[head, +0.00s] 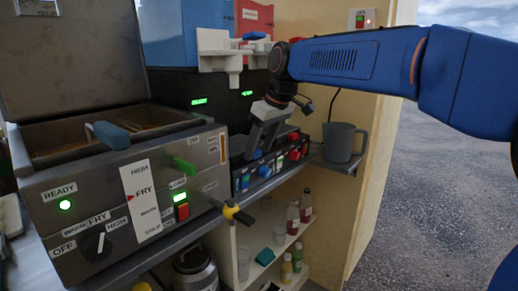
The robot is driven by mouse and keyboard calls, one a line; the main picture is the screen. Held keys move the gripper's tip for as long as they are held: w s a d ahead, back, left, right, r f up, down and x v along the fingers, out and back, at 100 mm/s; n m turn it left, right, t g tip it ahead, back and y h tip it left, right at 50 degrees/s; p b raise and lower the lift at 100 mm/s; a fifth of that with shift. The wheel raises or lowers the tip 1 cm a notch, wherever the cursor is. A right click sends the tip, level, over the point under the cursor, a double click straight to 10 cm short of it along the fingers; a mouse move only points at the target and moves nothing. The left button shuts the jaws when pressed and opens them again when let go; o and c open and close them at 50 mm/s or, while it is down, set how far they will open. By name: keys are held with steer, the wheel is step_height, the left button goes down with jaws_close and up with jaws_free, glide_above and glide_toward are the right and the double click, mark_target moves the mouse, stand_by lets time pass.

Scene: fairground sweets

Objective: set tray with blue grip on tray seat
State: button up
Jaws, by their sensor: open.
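My gripper (257,147) is open and points down at a dark rack with blue and red parts. A small blue grip (257,156) is at its fingertips; I cannot tell whether it lies between the fingers. Another blue part (265,171) and red parts (294,154) are on the front of the same rack. The tray body under the blue grip is not clearly visible, partly hidden by my gripper. I cannot make out the tray seat for certain.
A fryer (110,190) with a blue-grey handle (112,134) and a yellow-tipped lever (238,214) stands at left. A white bracket (232,62) is above, behind my gripper. A grey jug (340,143) stands close at right. Bottles (293,217) are on shelves below.

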steer(key=v, duration=1.6)
steer(key=s+d+f+m, duration=0.2)
steer(key=s+d+f, duration=0.25)
steer(key=d, duration=0.35)
steer(key=s+d+f+m+h, duration=0.1)
steer(key=s+d+f+m, duration=0.1)
steer(key=s+d+f, duration=0.4)
steer(key=s+d+f+m+t+h, duration=0.1)
steer(key=s+d+f+m, duration=0.2)
steer(key=f, duration=1.2)
steer(key=s+d+f+m+t+h, duration=0.1)
steer(key=s+d+f+m, duration=0.2)
steer(key=s+d+f, duration=0.7)
steer(key=s, duration=0.4)
steer(key=shift+s+f+h, duration=0.15)
steer(key=shift+s+h, duration=0.15)
steer(key=shift+s, duration=0.05)
